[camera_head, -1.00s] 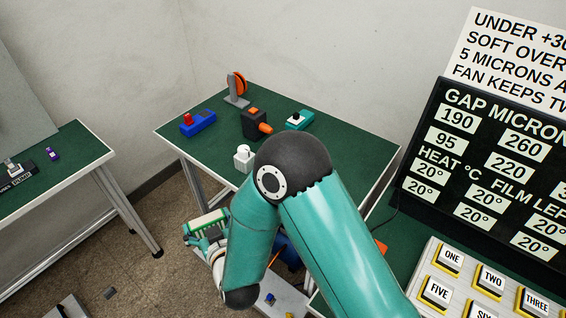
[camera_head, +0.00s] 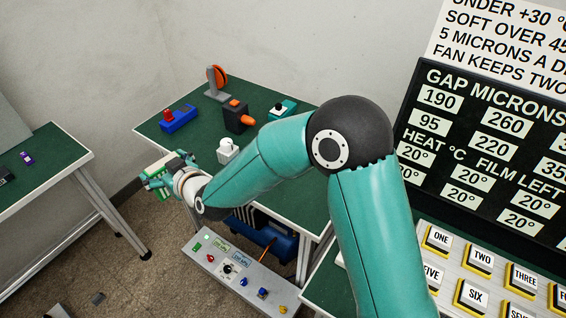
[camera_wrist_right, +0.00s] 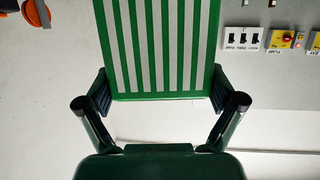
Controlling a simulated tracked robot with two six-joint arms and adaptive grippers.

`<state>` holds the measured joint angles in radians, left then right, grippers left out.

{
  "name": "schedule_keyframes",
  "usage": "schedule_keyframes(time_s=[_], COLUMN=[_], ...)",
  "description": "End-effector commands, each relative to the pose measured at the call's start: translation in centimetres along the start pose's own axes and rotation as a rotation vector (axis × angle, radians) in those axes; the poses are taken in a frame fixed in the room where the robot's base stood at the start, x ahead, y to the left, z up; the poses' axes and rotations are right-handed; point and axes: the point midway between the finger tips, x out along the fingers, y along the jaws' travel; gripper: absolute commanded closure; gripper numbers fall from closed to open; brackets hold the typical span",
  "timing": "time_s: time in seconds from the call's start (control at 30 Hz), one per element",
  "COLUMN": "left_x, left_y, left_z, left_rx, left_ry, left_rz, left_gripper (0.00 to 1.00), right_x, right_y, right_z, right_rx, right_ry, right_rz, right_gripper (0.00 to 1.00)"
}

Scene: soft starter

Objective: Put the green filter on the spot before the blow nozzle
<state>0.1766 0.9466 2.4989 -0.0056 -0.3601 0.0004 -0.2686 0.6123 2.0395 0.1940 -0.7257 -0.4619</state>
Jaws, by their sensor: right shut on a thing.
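The green filter (camera_wrist_right: 155,45), with green and pale stripes, is held between the two fingers of my right gripper (camera_wrist_right: 157,92) in the right wrist view. In the head view the filter (camera_head: 154,168) shows small and partly hidden at my right gripper (camera_head: 163,176), off the left front edge of the green-topped table (camera_head: 190,143). A black block with an orange nozzle-like part (camera_head: 237,117) stands on that table; I cannot tell if it is the blow nozzle. The spot before the nozzle cannot be made out. My left gripper is not in view.
On the table stand a blue device with a red knob (camera_head: 178,121), an orange disc on a grey stand (camera_head: 216,77), a teal box (camera_head: 283,108) and a white piece (camera_head: 228,148). A control panel (camera_head: 245,278) and blue tank (camera_head: 272,243) are lower. Another table (camera_head: 60,165) is left.

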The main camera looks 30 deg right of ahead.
Motion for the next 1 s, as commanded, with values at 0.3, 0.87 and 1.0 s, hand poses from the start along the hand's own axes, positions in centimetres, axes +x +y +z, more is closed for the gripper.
schedule_keyframes(time_s=[0.3,0.87,1.0], left_x=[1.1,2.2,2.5], left_y=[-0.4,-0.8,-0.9], left_z=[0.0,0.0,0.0], left_rx=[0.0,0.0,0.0], left_ry=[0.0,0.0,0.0], left_rz=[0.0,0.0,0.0], left_gripper=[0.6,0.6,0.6], right_x=[0.9,0.6,0.2], right_y=[3.6,8.0,10.0], right_z=[-5.1,-7.8,-8.1], right_rx=[-0.054,-0.098,-0.108], right_ry=[-0.001,0.0,-0.001], right_rz=[-0.173,-0.319,-0.353], right_gripper=[0.51,0.51,0.51])
